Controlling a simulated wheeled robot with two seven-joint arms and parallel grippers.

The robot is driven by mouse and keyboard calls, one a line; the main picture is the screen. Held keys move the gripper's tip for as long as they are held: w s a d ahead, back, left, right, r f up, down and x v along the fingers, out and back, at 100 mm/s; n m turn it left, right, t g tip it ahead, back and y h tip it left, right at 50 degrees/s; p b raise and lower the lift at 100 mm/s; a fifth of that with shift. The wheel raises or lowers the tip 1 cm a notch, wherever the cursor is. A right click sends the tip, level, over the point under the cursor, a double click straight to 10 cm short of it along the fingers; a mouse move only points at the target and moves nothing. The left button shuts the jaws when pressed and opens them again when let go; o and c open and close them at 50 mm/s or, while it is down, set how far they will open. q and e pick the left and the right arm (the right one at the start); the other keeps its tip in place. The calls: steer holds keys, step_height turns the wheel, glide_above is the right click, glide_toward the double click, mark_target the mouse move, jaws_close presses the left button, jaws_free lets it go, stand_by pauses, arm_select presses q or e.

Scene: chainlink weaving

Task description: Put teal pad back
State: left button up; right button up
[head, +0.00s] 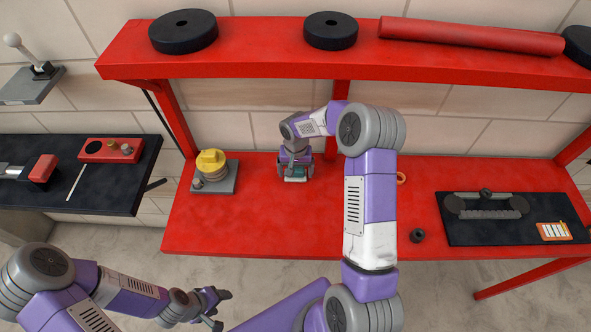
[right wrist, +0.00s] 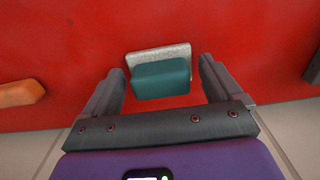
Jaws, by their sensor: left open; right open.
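The teal pad (right wrist: 161,78) is a small rounded block, seen in the right wrist view against a pale grey plate (right wrist: 135,66) on the red surface. In the head view a bit of the teal pad (head: 295,179) shows below my right gripper (head: 295,172) on the red bench. In the right wrist view the right gripper (right wrist: 160,85) is open, with one finger on each side of the pad and a visible gap to each. I cannot tell if the pad touches the plate. My left gripper (head: 215,306) is open and empty, low in the head view, in front of the bench.
On the red bench (head: 260,235) stand a yellow-topped device (head: 213,164) to the left, a black nut-like ring (head: 417,235), and a black mat (head: 455,233) with a chain at right. A red shelf (head: 270,62) with black discs hangs above. An orange block (right wrist: 20,93) shows in the wrist view.

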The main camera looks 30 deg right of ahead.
step_height(320, 180, up, 8)
steer(key=shift+w+f+p, duration=0.15)
steer(key=shift+f+p, duration=0.05)
steer(key=shift+p, duration=0.4)
steer(key=shift+f, duration=0.1)
